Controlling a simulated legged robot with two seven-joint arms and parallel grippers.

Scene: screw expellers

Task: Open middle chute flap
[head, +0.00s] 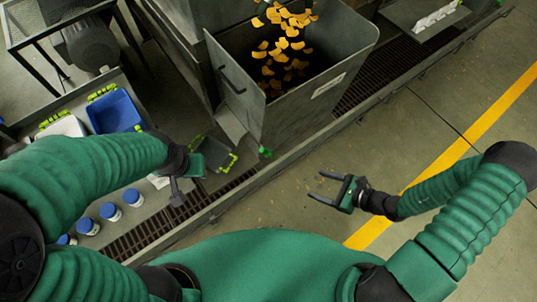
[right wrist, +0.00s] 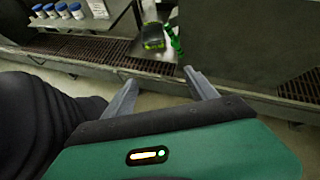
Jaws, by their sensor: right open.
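A grey metal chute box (head: 320,95) stands at the top centre of the head view, with orange flakes (head: 285,40) inside and above it. Its left panel (head: 235,85) carries a dark bar handle. A small green handle (head: 265,152) sits at the box's lower corner; a green part also shows in the right wrist view (right wrist: 172,38). I cannot tell for certain which part is the middle flap. My right gripper (head: 316,185) is open and empty, apart from the box, to its lower right. My left gripper (head: 177,190) is left of the box; its jaws are unclear.
A blue bin (head: 115,112) and a dark bin with yellow-green clips (head: 212,155) lie left of the box. Several blue-capped jars (head: 110,211) stand at lower left. A floor grate (head: 150,230) and a raised metal edge (head: 290,152) run before the box. Floor at right is clear.

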